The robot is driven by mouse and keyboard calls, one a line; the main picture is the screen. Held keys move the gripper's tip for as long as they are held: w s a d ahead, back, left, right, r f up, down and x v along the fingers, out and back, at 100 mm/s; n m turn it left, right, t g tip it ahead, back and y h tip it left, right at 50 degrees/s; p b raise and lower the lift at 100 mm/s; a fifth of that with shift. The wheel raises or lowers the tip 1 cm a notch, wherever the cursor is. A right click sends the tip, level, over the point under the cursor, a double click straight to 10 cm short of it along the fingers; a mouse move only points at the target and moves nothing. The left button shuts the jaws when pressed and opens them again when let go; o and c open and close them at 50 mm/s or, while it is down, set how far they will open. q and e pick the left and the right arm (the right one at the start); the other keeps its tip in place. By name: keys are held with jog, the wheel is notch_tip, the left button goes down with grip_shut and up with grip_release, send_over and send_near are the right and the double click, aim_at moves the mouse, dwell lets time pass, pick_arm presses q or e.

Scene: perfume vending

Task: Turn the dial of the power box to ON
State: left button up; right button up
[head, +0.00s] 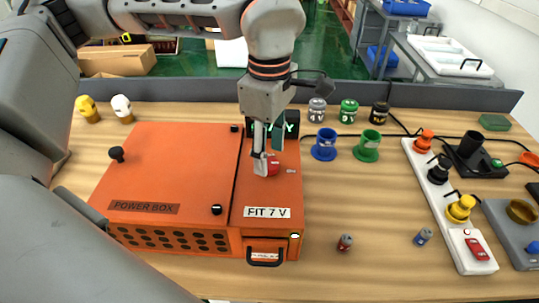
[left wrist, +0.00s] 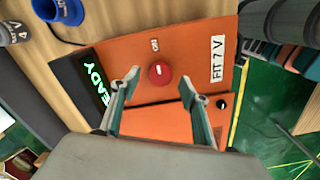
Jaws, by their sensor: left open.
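The orange power box (head: 165,165) stands on the wooden table. Its red round dial (head: 268,168) is on the right-hand top panel, partly hidden by my left gripper in the head view. In the left wrist view the dial (left wrist: 160,73) has a small white mark, and a small label (left wrist: 155,45) beside it is too small to read surely. My left gripper (head: 266,152) points down over the dial. Its fingers (left wrist: 161,80) are open, with the dial between the tips in the picture; I cannot tell whether they touch it. My right gripper is not in view.
A dark display (head: 290,124) with green letters stands at the panel's back end. A "FIT 7 V" label (head: 267,212) is at its front. A white power strip (head: 450,205) lies further right. Black knobs rise from the box.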

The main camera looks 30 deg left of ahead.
aim_at(270, 163)
pick_arm(q)
notch_tip(270, 163, up, 10)
dwell(0.4)
dwell(0.4)
